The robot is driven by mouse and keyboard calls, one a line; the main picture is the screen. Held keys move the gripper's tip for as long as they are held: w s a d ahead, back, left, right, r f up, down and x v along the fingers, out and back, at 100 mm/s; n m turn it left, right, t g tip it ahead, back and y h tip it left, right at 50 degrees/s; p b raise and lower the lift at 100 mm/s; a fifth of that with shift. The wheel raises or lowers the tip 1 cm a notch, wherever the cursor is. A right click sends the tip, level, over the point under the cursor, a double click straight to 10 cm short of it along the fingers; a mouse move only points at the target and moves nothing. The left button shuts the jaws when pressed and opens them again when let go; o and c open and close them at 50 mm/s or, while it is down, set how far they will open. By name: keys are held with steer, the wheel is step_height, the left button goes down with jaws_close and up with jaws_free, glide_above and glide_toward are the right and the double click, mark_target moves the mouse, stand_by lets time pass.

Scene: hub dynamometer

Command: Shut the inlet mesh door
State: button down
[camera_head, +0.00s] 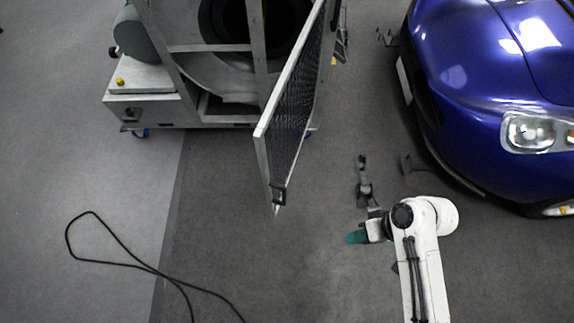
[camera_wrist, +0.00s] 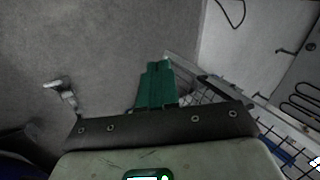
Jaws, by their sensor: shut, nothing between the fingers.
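The inlet mesh door (camera_head: 293,105) is a grey metal frame filled with dark mesh. It stands open, swung out from the front of the wheeled fan unit (camera_head: 150,110), its free edge toward me. A small dark latch or handle (camera_head: 279,193) sits low near that free edge. My gripper (camera_head: 356,237) is right of the door's free end and apart from it. Its green fingers are shut and empty. In the wrist view the green fingers (camera_wrist: 157,84) are together, and part of the door's mesh and frame (camera_wrist: 270,122) shows to their right, partly hidden by my gripper body.
A blue car (camera_head: 480,75) stands at the right. A dark stand-like object (camera_head: 364,182) is on the floor between car and door, close beyond my gripper. A black cable (camera_head: 125,263) lies looped on the floor at left. The floor in front of the fan unit is otherwise clear.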

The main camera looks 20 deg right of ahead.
steer(key=w+a+m+t+y, duration=0.2)
steer(key=w+a+t+y, duration=0.1)
steer(key=w+y, duration=0.3)
steer(key=m+t+y, duration=0.3)
steer(key=m+t, duration=0.1)
steer(key=t, duration=0.2)
glide_toward(273, 171)
steer(key=p+x, duration=0.1)
steer(key=x, duration=0.4)
steer(key=shift+w+a, duration=0.15)
steer(key=shift+w, duration=0.25)
steer(key=shift+w+a+f, duration=0.1)
steer(key=shift+w+a, duration=0.2)
steer(key=shift+a, duration=0.2)
